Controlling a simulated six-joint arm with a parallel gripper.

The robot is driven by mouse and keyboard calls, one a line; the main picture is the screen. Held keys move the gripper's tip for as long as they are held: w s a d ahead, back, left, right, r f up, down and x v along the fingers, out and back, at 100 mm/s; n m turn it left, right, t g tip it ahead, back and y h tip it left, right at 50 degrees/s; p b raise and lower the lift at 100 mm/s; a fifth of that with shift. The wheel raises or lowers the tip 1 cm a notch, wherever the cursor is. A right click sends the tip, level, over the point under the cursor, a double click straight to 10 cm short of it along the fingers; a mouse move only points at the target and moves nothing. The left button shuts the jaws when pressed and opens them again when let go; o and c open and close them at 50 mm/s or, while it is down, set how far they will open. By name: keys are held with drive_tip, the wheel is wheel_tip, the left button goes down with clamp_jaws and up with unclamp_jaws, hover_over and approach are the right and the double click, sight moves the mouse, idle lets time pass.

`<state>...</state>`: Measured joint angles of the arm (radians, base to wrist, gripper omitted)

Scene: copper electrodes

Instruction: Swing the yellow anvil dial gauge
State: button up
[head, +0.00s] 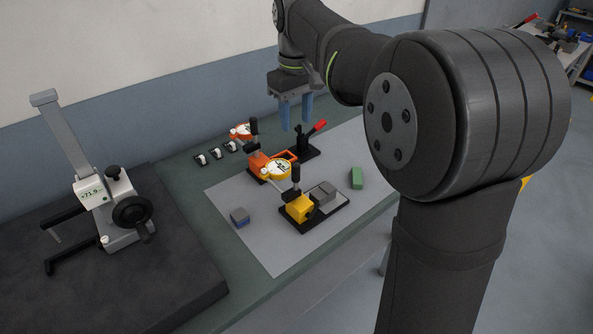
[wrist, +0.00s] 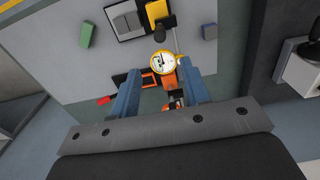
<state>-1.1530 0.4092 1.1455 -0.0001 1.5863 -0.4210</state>
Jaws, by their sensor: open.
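The yellow-rimmed dial gauge (head: 277,169) sits on an arm over the yellow anvil block (head: 300,209), which stands on a black base plate on the grey mat. A black upright knob (head: 296,176) is beside the dial. In the wrist view the yellow dial (wrist: 163,64) lies just beyond and between the fingertips, with the yellow anvil (wrist: 157,13) farther up. My gripper (head: 294,113) is open and empty, pointing down above the back of the mat, behind and higher than the yellow gauge. Its two blue fingers also show in the wrist view (wrist: 160,90).
An orange dial gauge (head: 242,131) with an orange anvil and a red-handled lever (head: 318,126) stand behind. A green block (head: 356,177) and a blue-grey block (head: 240,217) lie on the mat (head: 270,245). A height-gauge stand (head: 118,208) is at left.

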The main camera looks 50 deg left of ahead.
sight(296, 164)
wheel_tip(296, 164, down, 16)
drive_tip(key=shift+f, duration=0.15)
idle(0.3)
clamp_jaws()
